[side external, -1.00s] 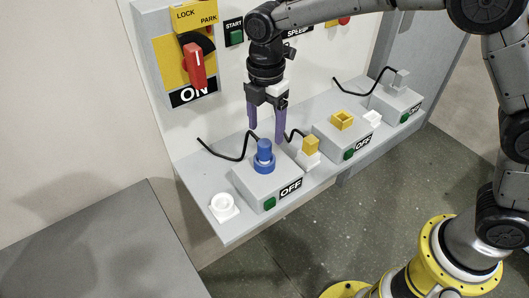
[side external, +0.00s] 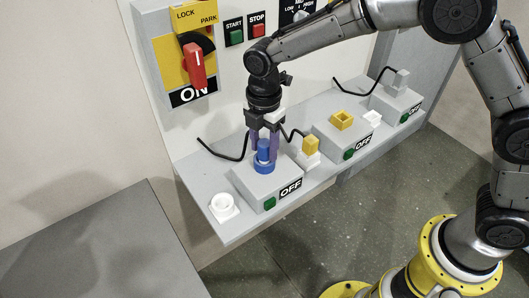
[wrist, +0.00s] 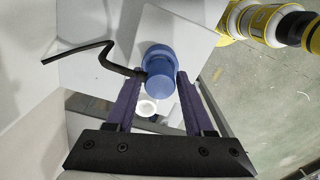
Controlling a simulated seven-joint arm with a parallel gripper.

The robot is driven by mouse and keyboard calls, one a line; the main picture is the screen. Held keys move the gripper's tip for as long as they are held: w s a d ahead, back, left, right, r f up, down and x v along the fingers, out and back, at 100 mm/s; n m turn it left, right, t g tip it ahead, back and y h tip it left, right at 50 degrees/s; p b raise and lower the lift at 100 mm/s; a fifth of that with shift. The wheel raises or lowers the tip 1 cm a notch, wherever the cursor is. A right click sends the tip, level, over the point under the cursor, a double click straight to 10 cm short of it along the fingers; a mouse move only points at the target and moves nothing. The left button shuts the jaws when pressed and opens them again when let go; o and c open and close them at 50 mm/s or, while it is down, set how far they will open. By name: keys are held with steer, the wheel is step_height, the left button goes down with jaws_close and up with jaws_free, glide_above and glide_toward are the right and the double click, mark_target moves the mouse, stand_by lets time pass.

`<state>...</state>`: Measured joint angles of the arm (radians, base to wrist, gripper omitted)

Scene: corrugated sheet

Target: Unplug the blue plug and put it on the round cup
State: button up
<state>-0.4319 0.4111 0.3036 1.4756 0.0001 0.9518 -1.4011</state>
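The blue plug (side external: 264,150) stands upright in the blue round socket (side external: 264,168) on top of the left grey box, with a black cable behind it. My gripper (side external: 265,155) points down with its purple fingers on either side of the plug. In the wrist view my gripper (wrist: 157,85) is open, and the blue plug (wrist: 161,78) lies between the fingertips with a gap visible at least on one side. The white round cup (side external: 224,205) is empty on the shelf left of the box; it also shows in the wrist view (wrist: 147,107).
A yellow plug (side external: 311,146) sits on a white square holder right of the blue box. A box with a yellow square socket (side external: 343,120) and a grey plug (side external: 402,79) stand farther right. The panel with a red switch (side external: 194,65) rises behind.

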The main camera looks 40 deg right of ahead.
jaws_close()
steer(key=shift+r, duration=0.15)
